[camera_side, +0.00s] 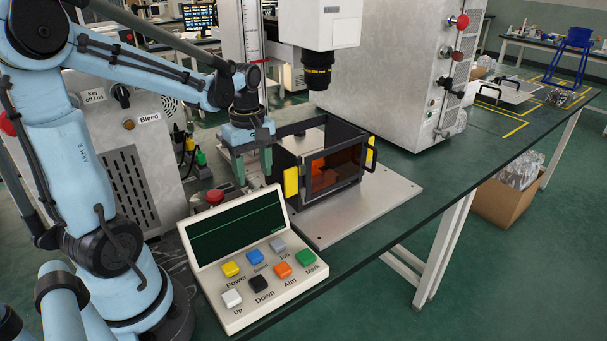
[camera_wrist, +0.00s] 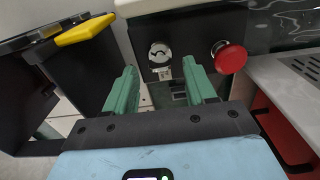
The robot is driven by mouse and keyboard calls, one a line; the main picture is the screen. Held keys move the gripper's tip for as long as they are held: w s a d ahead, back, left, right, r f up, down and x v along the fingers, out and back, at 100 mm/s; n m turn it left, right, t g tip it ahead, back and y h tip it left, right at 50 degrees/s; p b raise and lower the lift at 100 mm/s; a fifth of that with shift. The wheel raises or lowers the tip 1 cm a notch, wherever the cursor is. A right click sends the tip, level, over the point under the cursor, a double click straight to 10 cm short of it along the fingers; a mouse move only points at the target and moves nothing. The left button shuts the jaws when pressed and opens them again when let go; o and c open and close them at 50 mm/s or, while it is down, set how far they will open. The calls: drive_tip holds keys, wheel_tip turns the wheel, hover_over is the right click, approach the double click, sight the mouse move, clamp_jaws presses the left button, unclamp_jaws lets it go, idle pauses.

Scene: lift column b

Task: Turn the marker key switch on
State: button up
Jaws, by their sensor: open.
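The key switch (camera_wrist: 160,52), a round silver-and-black lock face with a small pale tag below it, shows in the wrist view between my finger tips. Which way it is turned is too small to tell. It is not clearly visible in the side view, where the marker's control console (camera_side: 236,262) hides much of that area. My gripper (camera_side: 253,166) points down behind the console, with green fingers apart. In the wrist view my gripper (camera_wrist: 160,68) is open and empty, with its fingers on either side of the switch in the picture and no visible contact.
A red mushroom button (camera_wrist: 230,58) sits right of the switch; it also shows in the side view (camera_side: 208,196). The dark marking enclosure (camera_side: 318,165), with yellow handles, stands close beside my gripper under the white marker head (camera_side: 318,25). A cabinet (camera_side: 128,150) with a black knob stands behind my arm.

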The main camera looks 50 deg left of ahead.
drive_tip(key=shift+f, duration=0.7)
clamp_jaws()
drive_tip(key=m, duration=1.1)
drive_tip(key=shift+m, duration=0.4)
idle(0.3)
